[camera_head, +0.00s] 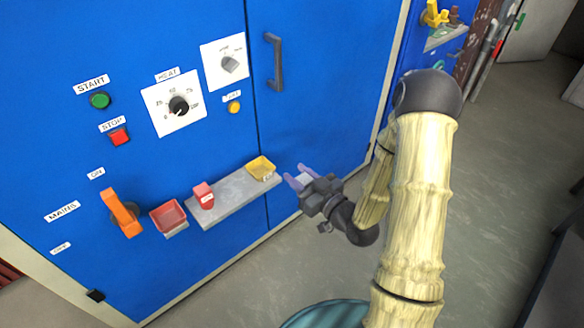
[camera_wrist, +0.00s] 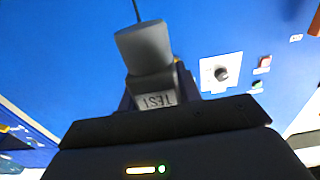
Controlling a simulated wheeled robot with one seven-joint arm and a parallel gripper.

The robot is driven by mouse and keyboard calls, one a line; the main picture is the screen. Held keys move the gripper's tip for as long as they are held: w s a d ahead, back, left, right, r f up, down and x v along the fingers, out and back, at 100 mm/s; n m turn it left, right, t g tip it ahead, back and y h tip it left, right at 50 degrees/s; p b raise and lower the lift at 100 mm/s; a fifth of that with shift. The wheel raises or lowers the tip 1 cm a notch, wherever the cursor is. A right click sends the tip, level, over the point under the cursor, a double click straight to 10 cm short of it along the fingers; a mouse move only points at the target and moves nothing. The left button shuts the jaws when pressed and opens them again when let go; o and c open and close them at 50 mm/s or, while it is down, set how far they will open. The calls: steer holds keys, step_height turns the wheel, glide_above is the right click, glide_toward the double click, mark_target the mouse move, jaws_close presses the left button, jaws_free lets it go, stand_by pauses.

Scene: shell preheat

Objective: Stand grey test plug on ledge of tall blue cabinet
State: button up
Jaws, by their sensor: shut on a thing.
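The tall blue cabinet (camera_head: 330,80) fills much of the head view. Its grey ledge (camera_head: 232,204) sticks out low on the front. My gripper (camera_head: 298,182) is just right of the ledge's right end in the head view, apart from it as far as I can see. It is shut on the grey test plug (camera_wrist: 146,48), which shows in the wrist view with a TEST label and a thin dark pin or cord at its far end. In the head view the plug is small and partly hidden between the purple fingers.
A red plug-like piece (camera_head: 204,197) stands on the ledge's left part, and a yellow tray (camera_head: 261,168) sits at its right end. A red tray (camera_head: 168,216) and an orange mains handle (camera_head: 122,213) are further left. The ledge's middle is bare.

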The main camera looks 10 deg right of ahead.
stand_by(0.5)
steer(key=w+d+f+m+t+h, duration=0.2)
steer(key=w+d+f, duration=0.4)
steer(key=f, duration=0.3)
steer(key=m+h, duration=0.1)
steer(key=h, duration=0.1)
steer(key=shift+d+f+h, duration=0.25)
steer(key=shift+d+h, duration=0.05)
steer(key=shift+h, duration=0.1)
